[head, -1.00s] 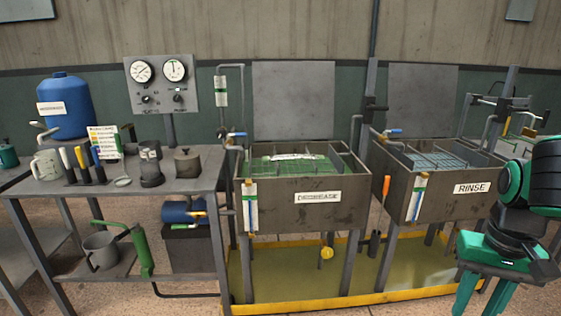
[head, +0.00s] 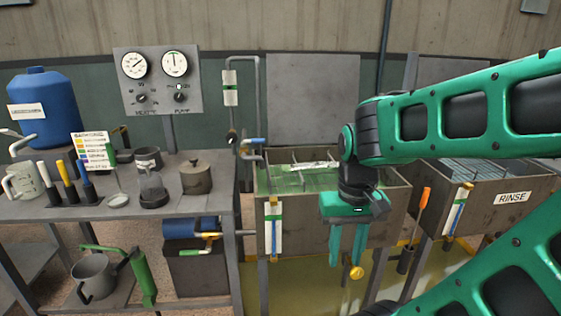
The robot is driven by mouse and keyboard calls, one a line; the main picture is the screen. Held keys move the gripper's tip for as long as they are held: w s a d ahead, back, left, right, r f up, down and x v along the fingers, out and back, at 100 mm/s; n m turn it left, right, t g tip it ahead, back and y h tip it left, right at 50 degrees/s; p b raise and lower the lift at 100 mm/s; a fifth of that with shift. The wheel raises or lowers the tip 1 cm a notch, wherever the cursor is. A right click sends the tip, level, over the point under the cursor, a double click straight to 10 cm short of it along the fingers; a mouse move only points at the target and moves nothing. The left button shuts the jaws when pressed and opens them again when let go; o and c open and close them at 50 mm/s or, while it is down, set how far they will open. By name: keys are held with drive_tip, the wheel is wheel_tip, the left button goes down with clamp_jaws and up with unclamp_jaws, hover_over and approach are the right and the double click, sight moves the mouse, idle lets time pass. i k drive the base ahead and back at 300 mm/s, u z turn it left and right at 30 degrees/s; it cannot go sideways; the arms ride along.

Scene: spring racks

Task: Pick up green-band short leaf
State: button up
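I cannot make out a green-band short leaf for certain in the head view. The degrease tank (head: 310,235) holds green liquid with a wire rack (head: 300,178) in it, and a pale labelled strip (head: 311,166) shows near its back. My gripper (head: 347,258) points down in front of the tank's front wall and hides the tank's label. Its two green fingers are apart with nothing visible between them. My arm covers the tank's right rear part.
The rinse tank (head: 486,206) stands at right. A grey bench (head: 150,205) at left carries a mug (head: 24,182), coloured-handled tools, a lidded pot (head: 196,177) and a blue drum (head: 42,108). A yellow-edged floor tray lies under the tanks.

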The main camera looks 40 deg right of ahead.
sight(288, 167)
drive_tip(key=z, duration=0.3)
drive_tip(key=i, duration=1.1)
drive_tip(key=z, duration=0.9)
drive_tip(key=i, duration=0.25)
drive_tip(key=z, duration=0.1)
